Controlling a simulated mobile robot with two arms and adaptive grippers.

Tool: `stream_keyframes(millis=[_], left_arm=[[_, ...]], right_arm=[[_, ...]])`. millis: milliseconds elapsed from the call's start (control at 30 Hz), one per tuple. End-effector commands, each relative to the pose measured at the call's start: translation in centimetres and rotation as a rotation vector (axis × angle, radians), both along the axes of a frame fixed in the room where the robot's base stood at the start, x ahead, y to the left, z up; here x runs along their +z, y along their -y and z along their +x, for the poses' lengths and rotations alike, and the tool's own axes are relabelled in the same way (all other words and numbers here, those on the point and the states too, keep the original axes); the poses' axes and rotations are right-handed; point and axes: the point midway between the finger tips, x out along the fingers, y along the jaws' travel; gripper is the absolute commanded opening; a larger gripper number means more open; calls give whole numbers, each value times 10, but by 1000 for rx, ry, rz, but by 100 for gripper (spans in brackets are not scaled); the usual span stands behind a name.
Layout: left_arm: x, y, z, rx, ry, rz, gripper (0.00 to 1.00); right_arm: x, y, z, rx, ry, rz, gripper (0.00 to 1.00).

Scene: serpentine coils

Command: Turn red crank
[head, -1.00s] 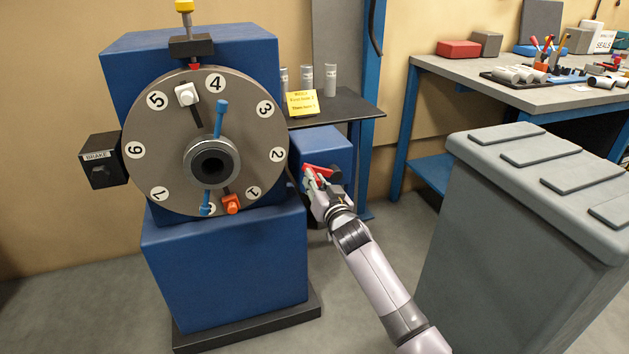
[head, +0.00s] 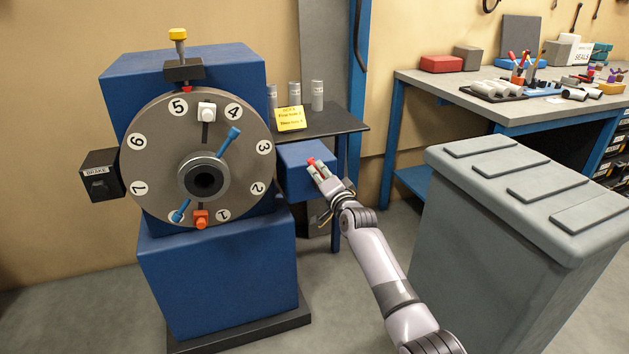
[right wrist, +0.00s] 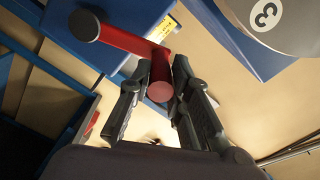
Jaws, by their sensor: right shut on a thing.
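The red crank (head: 312,161) is on the small blue box (head: 298,180) at the right side of the big numbered grey disc (head: 158,125). My right gripper (head: 318,168) is at the crank and hides most of it in the head view. In the right wrist view the crank's red arm (right wrist: 125,38) ends in a red handle (right wrist: 160,88), which sits between the two dark fingers of my right gripper (right wrist: 160,80). The gripper is shut on this handle. The red pointer (head: 186,89) above the disc is near number 5. My left gripper is not in view.
A black brake box (head: 101,176) is left of the disc. A dark shelf (head: 338,123) with grey cylinders and a yellow note (head: 290,118) stands behind the crank. A large grey bin (head: 500,250) is to the right of my arm. A workbench (head: 440,85) stands farther back.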

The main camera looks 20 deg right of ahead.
Motion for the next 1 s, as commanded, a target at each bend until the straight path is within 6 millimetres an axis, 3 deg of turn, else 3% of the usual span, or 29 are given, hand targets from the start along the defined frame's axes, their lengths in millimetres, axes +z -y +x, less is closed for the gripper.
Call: stream_keyframes(millis=[400, 600, 1000], left_arm=[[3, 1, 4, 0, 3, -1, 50], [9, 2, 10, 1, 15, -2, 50], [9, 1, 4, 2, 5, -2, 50]], right_arm=[[8, 28, 1, -5, 0, 251, 0], [8, 32, 1, -5, -2, 301, 0], [8, 34, 1, -4, -3, 314, 0]])
